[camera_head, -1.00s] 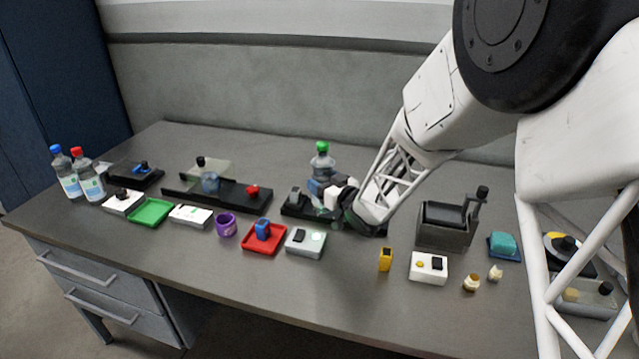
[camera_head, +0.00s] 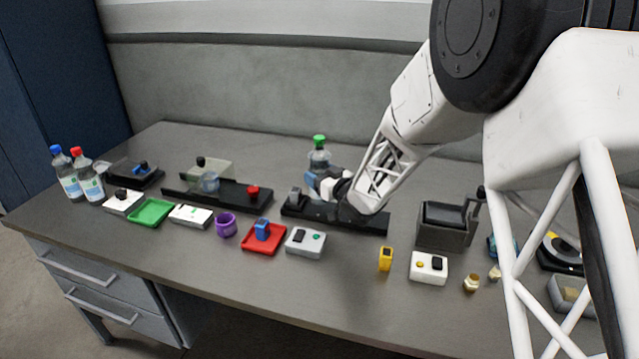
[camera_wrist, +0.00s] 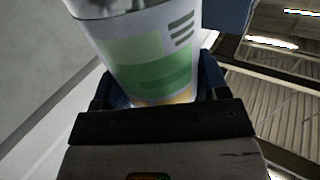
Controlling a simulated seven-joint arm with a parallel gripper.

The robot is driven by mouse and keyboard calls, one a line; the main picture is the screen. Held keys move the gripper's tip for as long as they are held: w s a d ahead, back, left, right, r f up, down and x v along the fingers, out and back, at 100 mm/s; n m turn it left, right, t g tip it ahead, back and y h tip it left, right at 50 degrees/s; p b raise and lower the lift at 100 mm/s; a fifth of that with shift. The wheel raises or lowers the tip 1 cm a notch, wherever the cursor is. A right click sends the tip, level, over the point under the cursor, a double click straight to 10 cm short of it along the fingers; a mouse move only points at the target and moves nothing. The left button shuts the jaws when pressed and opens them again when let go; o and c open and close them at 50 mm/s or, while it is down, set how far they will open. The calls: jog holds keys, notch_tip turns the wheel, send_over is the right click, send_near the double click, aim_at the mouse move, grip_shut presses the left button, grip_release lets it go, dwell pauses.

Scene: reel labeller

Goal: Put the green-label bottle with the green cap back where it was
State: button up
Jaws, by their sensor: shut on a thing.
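The green-capped bottle (camera_head: 319,157) is clear, with a green cap, and stands about upright at the back middle of the bench in the head view. My gripper (camera_head: 322,184) is shut on its lower part, coming from the right. In the wrist view, the bottle's white and green label (camera_wrist: 140,55) fills the space between the blue fingers of the gripper (camera_wrist: 158,95). The bottle is behind a long black fixture (camera_head: 362,222). The gripper hides its base, so I cannot tell whether it touches the bench.
Blue-capped (camera_head: 68,180) and red-capped (camera_head: 89,182) bottles stand at the far left. Another black fixture (camera_head: 235,193) is left of the gripper. A red tray (camera_head: 277,248), a grey button box (camera_head: 305,250) and a dark cranked device (camera_head: 444,232) stand nearby. The bench behind the fixtures is largely clear.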

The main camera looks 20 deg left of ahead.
jog(key=shift+w+a+f, duration=0.15)
jog(key=shift+w+f, duration=0.1)
jog(key=shift+w, duration=0.05)
jog(key=shift+f, duration=1.3)
jog(key=shift+f, duration=0.15)
jog(key=o, duration=1.4)
jog(key=shift+c, duration=0.2)
jog(key=shift+f, duration=0.1)
jog(key=v, duration=0.8)
jog(key=shift+a, duration=0.1)
